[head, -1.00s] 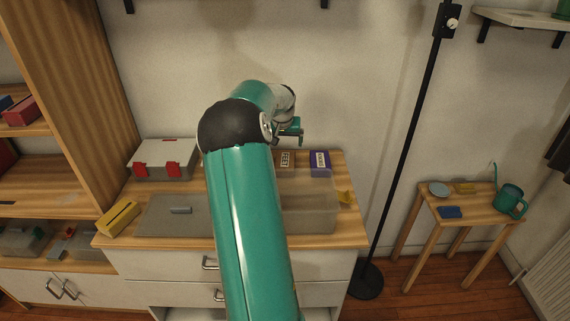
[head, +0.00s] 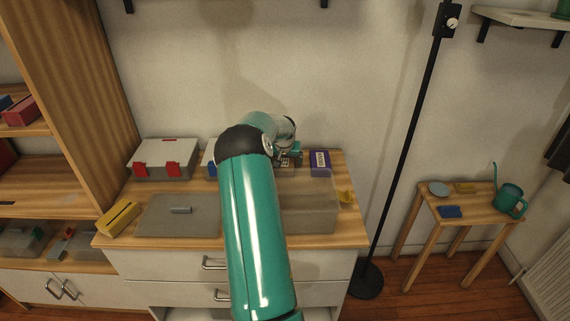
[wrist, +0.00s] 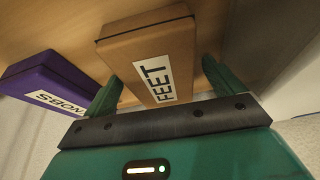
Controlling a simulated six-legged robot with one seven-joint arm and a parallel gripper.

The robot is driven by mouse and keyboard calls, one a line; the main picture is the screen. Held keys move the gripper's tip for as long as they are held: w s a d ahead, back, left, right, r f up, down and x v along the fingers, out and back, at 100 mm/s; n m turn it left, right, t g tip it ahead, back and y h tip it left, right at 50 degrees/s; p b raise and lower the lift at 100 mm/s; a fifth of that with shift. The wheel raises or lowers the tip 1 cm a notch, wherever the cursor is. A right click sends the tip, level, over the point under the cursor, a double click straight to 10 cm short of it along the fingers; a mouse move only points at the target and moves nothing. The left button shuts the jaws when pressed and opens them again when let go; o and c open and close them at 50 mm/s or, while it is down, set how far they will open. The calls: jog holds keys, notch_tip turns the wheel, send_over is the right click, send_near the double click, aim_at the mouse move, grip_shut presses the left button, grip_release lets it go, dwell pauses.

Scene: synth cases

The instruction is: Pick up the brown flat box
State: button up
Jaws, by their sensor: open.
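The brown flat box (wrist: 150,50) with a white FEET label lies on the wooden cabinet top. In the wrist view it reaches in between the two green fingers of my gripper (wrist: 162,70). My gripper is open, with one finger on each side of the box and visible gaps beside it. In the head view my gripper (head: 293,154) is low at the back of the cabinet top, and my arm and gripper hide most of the box.
A purple NOBS box (wrist: 52,85) lies close beside the left finger; it also shows in the head view (head: 320,162). The wall is close behind.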

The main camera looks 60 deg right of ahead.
jog(key=c, duration=1.1)
jog(key=shift+c, duration=0.2)
